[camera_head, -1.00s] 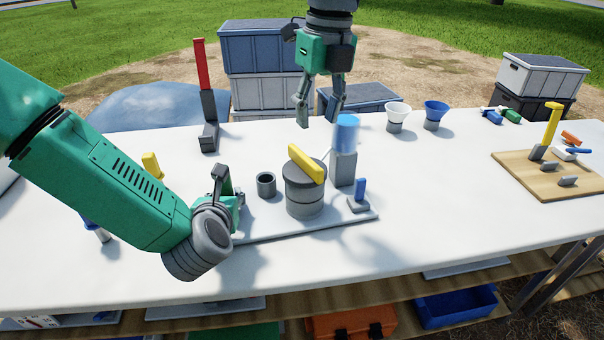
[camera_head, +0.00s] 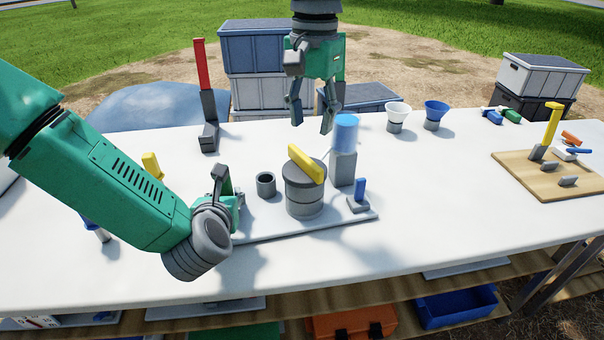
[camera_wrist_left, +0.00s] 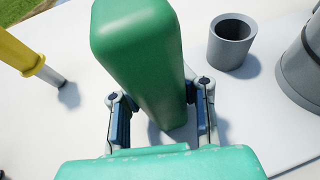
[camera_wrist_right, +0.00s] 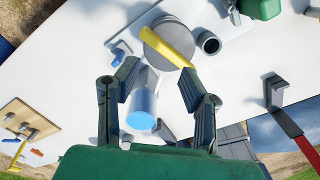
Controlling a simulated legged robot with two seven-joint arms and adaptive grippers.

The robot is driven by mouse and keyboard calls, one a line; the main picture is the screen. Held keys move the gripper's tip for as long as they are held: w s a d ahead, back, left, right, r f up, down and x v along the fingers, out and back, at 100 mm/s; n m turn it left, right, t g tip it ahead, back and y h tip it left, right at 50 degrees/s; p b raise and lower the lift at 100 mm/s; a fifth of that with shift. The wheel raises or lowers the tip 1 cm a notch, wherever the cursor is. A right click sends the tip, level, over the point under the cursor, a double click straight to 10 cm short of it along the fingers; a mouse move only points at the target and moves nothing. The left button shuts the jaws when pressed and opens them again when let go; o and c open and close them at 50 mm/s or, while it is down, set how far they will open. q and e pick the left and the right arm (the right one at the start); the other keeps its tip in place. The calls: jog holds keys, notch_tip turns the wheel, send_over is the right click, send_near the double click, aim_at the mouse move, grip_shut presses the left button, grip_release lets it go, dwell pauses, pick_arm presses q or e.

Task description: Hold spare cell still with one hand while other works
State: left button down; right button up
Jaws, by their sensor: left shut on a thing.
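My left gripper (camera_head: 234,203) is low at the left end of the white tray (camera_head: 300,228). In the left wrist view its fingers (camera_wrist_left: 161,100) are shut on an upright green rounded block (camera_wrist_left: 140,45), which I take for the spare cell; the gripper mostly hides it in the head view. My right gripper (camera_head: 312,125) hangs above the tray, open and empty, its fingers (camera_wrist_right: 163,78) apart. Below it stand a grey lidded canister (camera_head: 305,198) with a yellow bar (camera_head: 306,163) on top and a blue-topped grey post (camera_head: 345,168). The right gripper touches neither.
A small grey cup (camera_head: 265,185) and a blue-handled grey piece (camera_head: 359,195) are on the tray. A red-handled stand (camera_head: 208,138), two funnels (camera_head: 397,112) and a wooden board (camera_head: 510,170) are farther out. The front right of the table is clear.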

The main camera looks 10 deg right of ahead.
aim_at(310, 161)
jog(key=n, duration=0.7)
jog(key=shift+w+r, duration=0.1)
jog(key=shift+r, duration=0.1)
jog(key=n, duration=0.5)
jog(key=shift+w+a+r, duration=0.1)
jog(key=shift+w+r, duration=0.05)
jog(key=shift+f+n, duration=0.3)
jog(key=shift+f, duration=0.15)
notch_tip(310, 161, down, 9)
jog(key=shift+f, duration=0.1)
grip_shut()
